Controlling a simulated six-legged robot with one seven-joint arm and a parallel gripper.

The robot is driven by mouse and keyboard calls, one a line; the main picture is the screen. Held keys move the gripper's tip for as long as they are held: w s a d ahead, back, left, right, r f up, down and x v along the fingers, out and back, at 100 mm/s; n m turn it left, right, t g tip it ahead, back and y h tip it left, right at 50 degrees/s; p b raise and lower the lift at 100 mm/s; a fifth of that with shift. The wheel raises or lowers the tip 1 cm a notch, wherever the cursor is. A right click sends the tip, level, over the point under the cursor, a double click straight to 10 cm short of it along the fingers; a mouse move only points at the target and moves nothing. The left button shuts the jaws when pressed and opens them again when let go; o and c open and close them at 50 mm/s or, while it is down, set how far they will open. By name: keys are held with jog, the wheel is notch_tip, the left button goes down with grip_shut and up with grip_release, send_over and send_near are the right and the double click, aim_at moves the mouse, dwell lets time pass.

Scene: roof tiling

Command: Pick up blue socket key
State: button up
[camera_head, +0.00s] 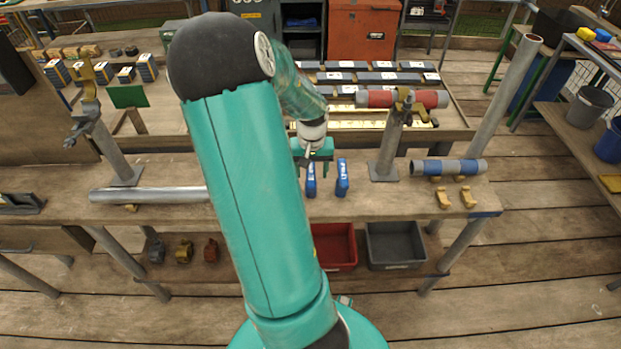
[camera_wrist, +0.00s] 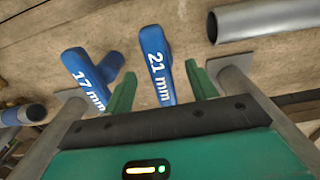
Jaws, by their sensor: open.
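Two blue socket keys lie side by side on the wooden workbench (camera_head: 250,205). The left one in the head view (camera_head: 311,182) reads "21 mm" in the wrist view (camera_wrist: 157,68). The other key (camera_head: 342,177) reads "17 mm" in the wrist view (camera_wrist: 83,80). My gripper (camera_head: 312,170) is open over the 21 mm key. In the wrist view its two green fingers (camera_wrist: 160,75) stand on either side of that key's handle, with gaps visible. The 17 mm key is outside the fingers. Finger height above the bench is hard to tell.
A long grey pipe (camera_head: 150,194) lies left of the keys. A post with a clamp (camera_head: 390,150) holding a red-and-grey pipe stands to the right. A blue-and-grey pipe (camera_head: 448,167) and yellow brackets (camera_head: 444,199) lie further right. Red (camera_head: 335,246) and grey bins (camera_head: 394,244) sit below.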

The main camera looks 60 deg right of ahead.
notch_tip(320, 180, down, 3)
jog(key=shift+w+f, duration=0.1)
jog(key=shift+f, duration=0.05)
grip_shut()
jog(key=shift+r, duration=0.2)
